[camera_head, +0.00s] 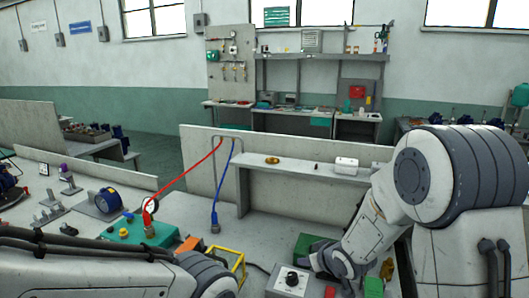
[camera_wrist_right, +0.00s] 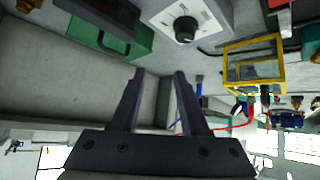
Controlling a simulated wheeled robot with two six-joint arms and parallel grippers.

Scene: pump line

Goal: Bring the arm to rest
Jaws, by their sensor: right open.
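My right arm (camera_head: 375,235) comes in from the right in the head view and bends down over the bench front; its gripper tips are hard to make out there. In the right wrist view my right gripper (camera_wrist_right: 159,75) is open, with its two dark fingers apart and nothing between them. Its tips appear near a green case (camera_wrist_right: 112,35) and a grey box with a black knob (camera_wrist_right: 185,25). My left arm (camera_head: 90,275) lies across the lower left of the head view. Its gripper is out of the picture.
The knob box (camera_head: 288,279) and green case (camera_head: 308,246) are close to my right arm. A yellow frame (camera_head: 232,262) and a teal pump unit (camera_head: 142,233) stand farther left. A raised shelf (camera_head: 310,168) carries a white box (camera_head: 346,165) and a brass part (camera_head: 272,160).

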